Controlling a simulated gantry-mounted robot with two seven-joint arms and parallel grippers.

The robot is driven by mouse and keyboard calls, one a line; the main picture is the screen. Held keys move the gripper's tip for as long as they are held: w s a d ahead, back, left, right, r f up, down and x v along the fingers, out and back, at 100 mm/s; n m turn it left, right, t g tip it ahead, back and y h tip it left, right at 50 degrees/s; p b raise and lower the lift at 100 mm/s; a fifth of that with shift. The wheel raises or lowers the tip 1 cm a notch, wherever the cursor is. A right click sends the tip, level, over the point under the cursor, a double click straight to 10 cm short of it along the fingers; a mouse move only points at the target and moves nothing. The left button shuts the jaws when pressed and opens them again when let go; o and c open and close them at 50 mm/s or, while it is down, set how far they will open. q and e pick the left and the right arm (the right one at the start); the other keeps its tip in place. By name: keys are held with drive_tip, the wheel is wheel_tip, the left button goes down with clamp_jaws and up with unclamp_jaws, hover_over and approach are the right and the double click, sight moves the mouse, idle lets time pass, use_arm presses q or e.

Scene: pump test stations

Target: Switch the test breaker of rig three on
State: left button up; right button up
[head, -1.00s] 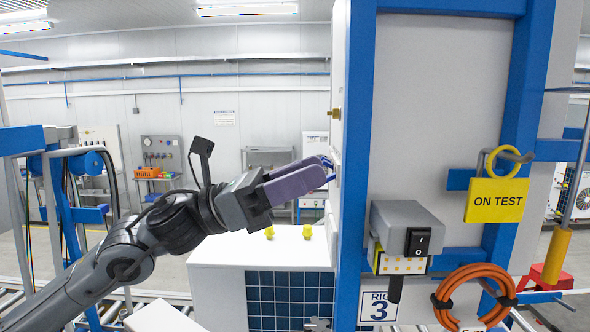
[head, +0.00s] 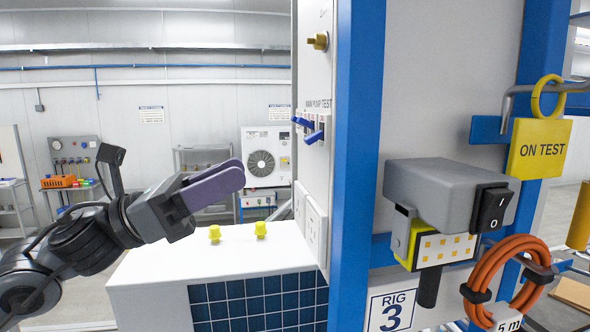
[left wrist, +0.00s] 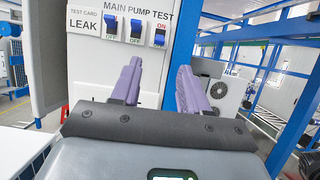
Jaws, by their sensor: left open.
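The breaker panel on the rig three post faces left in the head view, with the words MAIN, PUMP and TEST above its blue levers. In the left wrist view the MAIN lever (left wrist: 115,23) and PUMP lever (left wrist: 137,27) are up, with OFF showing below them. The TEST breaker lever (left wrist: 159,43) is down, with a red ON showing above it. In the head view the lower, nearer lever (head: 314,137) looks like the TEST one. My left gripper (head: 241,172) is open and empty, left of the panel and apart from it. My right gripper is not in view.
A white cabinet (head: 150,280) with two yellow knobs stands below my left gripper. At right are a grey box with a rocker switch (head: 491,209), a yellow ON TEST tag (head: 539,147) and an orange cable coil (head: 500,275).

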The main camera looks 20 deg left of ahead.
sight(306, 143)
use_arm(q)
drive_tip(key=p+x, duration=0.5)
drive_tip(key=x, duration=0.4)
drive_tip(key=shift+w+d+r, duration=0.1)
drive_tip(key=shift+w+d, duration=0.05)
drive_tip(key=shift+d, duration=0.05)
drive_tip(key=shift+w+d+r+p, duration=0.1)
drive_tip(key=shift+w+d+p, duration=0.2)
drive_tip(key=shift+d, duration=0.1)
clamp_jaws()
